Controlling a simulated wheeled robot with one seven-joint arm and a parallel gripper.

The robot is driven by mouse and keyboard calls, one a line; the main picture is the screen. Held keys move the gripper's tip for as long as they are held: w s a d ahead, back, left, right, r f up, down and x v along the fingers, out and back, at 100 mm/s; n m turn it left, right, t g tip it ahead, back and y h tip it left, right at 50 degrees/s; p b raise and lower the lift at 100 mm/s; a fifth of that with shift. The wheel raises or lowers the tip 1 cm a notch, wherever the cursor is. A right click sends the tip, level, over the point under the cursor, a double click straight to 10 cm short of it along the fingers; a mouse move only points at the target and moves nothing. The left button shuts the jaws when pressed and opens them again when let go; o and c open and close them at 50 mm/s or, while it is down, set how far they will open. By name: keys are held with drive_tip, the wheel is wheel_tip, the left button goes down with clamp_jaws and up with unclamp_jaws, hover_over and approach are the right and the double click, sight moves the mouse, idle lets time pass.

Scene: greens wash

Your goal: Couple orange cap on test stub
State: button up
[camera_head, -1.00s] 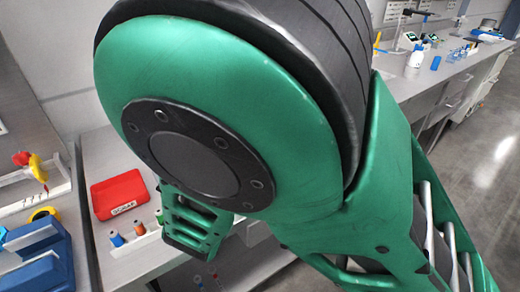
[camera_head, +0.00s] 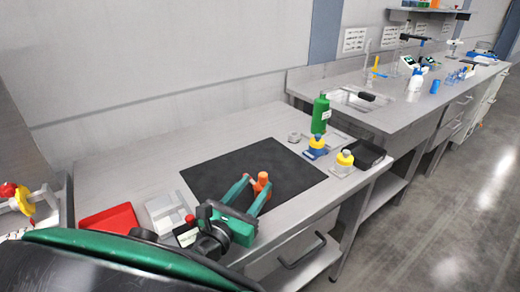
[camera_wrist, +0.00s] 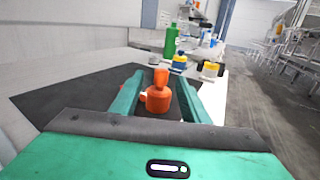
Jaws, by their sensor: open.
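The orange cap (camera_head: 262,181) stands upright on a black mat (camera_head: 215,178). In the wrist view the orange cap (camera_wrist: 158,100) has a wide round body and a narrower top. My gripper (camera_head: 256,183) is open over the mat, with one green finger on each side of the cap. In the wrist view both fingers of my gripper (camera_wrist: 159,78) flank it, with gaps showing beside its upper part; contact lower down cannot be told. I cannot make out for certain which thing is the test stub.
A green bottle (camera_head: 320,114), a blue-and-yellow piece (camera_head: 316,147) and a yellow-topped piece (camera_head: 344,160) stand right of the mat, near a black tray (camera_head: 367,154). A red tray (camera_head: 108,221) lies at the left. The mat's left part is clear.

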sight(261, 179)
drive_tip(key=shift+x, duration=2.65)
drive_tip(key=shift+s+r, duration=0.1)
drive_tip(key=shift+r, duration=0.05)
drive_tip(key=shift+c, duration=0.5)
clamp_jaws()
